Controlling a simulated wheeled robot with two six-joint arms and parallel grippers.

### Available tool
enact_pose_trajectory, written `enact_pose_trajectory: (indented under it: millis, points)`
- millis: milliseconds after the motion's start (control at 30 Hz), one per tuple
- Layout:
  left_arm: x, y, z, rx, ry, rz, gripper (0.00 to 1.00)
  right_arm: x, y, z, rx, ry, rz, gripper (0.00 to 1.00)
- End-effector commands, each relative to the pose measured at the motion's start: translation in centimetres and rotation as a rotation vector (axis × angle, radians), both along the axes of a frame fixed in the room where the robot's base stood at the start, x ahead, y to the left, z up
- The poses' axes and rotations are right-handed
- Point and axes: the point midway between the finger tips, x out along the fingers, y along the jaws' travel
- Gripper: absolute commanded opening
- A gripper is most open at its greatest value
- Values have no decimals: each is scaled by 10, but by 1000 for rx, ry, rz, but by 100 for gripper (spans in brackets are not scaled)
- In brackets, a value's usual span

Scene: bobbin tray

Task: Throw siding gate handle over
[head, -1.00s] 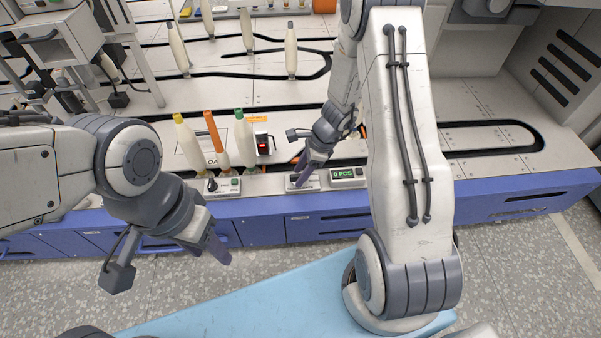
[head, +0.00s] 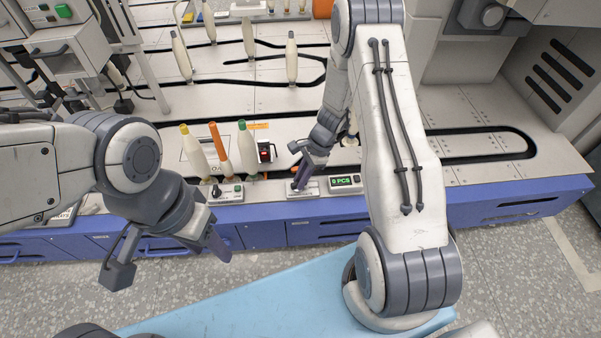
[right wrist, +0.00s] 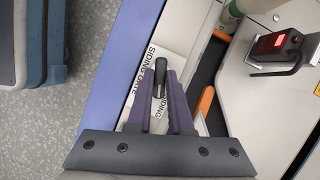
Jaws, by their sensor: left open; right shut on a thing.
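The siding gate handle is a black lever knob (right wrist: 160,73) on a white plate lettered SIDING GATE (right wrist: 140,75), seen in the right wrist view. My right gripper (right wrist: 160,84) is shut on the knob, one purple finger on each side. In the head view my right gripper (head: 302,182) is at the small control box (head: 305,192) on the front ledge, and the handle is mostly hidden there by the fingers. My left gripper (head: 218,247) is open and empty, in front of the blue front edge, left of the box.
A green-lit counter box (head: 346,184) stands just right of the handle box. A switch box (head: 226,193) is to its left. Bobbins (head: 196,152) and a red-lit sensor (head: 265,152) stand behind. An orange stick (right wrist: 207,101) lies close to the right gripper.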

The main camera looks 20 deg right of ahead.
Motion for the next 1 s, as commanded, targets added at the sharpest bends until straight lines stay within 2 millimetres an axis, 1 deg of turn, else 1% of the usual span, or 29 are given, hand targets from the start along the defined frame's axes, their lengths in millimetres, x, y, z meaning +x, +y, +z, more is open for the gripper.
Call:
enact_pose_trajectory:
  millis: [33, 100, 400, 700, 1000]
  points:
    - [0, 0, 14, 0, 0, 0, 50, 1, 0, 6, -2, 0, 48, 0]
    - [0, 0, 22, 0, 0, 0, 50, 2, 0, 6, -1, 1, 115, 0]
    - [0, 0, 49, 0, 0, 0, 50, 5, 1, 4, -2, -2, 394, 0]
    - [0, 0, 61, 0, 0, 0, 50, 7, 2, 2, -2, -3, 610, 0]
    - [0, 0, 65, 0, 0, 0, 50, 8, 2, 1, -2, -2, 720, 0]
